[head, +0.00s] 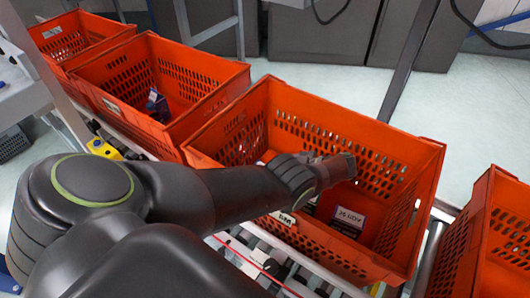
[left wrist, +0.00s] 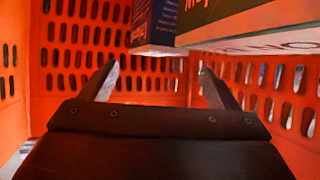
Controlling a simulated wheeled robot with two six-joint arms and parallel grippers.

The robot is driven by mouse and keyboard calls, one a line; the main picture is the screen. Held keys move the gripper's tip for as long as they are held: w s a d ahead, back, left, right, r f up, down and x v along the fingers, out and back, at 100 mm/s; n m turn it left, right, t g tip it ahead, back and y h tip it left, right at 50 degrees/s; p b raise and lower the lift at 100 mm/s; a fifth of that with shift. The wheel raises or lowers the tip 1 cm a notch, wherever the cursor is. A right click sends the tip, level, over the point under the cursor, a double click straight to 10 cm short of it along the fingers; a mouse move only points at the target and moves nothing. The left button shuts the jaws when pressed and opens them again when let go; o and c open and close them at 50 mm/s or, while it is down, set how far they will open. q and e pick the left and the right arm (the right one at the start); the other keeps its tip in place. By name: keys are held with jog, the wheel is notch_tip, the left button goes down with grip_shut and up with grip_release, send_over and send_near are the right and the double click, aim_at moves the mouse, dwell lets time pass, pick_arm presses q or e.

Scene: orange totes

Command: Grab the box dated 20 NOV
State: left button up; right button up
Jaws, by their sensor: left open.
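My left gripper (head: 338,166) reaches into the middle orange tote (head: 226,120). It also shows in the left wrist view (left wrist: 159,82), its two fingers spread with nothing between them. A dark box with a white date label (head: 349,217) lies in the tote below and right of the gripper. The label's lettering is upside down and too small to read surely. Another box is partly hidden behind my arm. The left wrist view shows a blue box (left wrist: 156,20) and a larger green and white box (left wrist: 255,22) at the top, apart from the fingers. My right gripper is not in view.
The tote's perforated walls surround the gripper closely. A second tote (head: 122,92) to the left holds a small dark purple box (head: 157,104). More totes stand at the far left (head: 62,38) and right edge (head: 482,262). Rollers (head: 240,245) run beneath.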

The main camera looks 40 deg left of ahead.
pick_arm(q)
jog(key=x, duration=0.4)
jog(key=shift+w+a+f, duration=0.2)
jog(key=shift+a+f, duration=0.15)
grip_shut()
